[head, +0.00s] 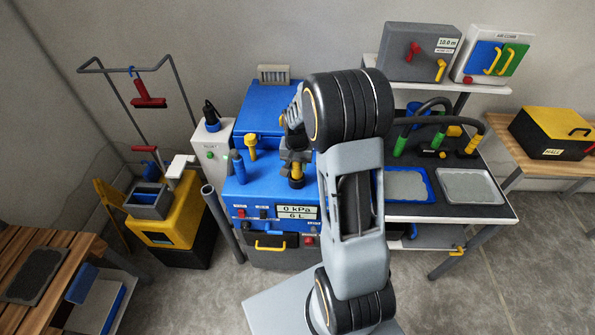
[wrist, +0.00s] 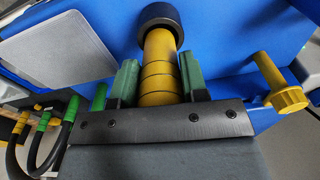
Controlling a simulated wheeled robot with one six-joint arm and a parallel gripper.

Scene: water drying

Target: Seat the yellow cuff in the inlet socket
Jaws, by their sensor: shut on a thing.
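My gripper (wrist: 158,80) is shut on the yellow cuff (wrist: 159,65), a ringed yellow cylinder between its green finger pads. The cuff's far end meets a dark round ring (wrist: 160,13), which looks like the inlet socket, on the blue machine. How far the cuff sits inside the ring cannot be told. In the head view, the cuff (head: 297,170) is a small yellow piece under my gripper (head: 296,158), above the front of the blue machine (head: 245,193). My arm hides part of the machine there.

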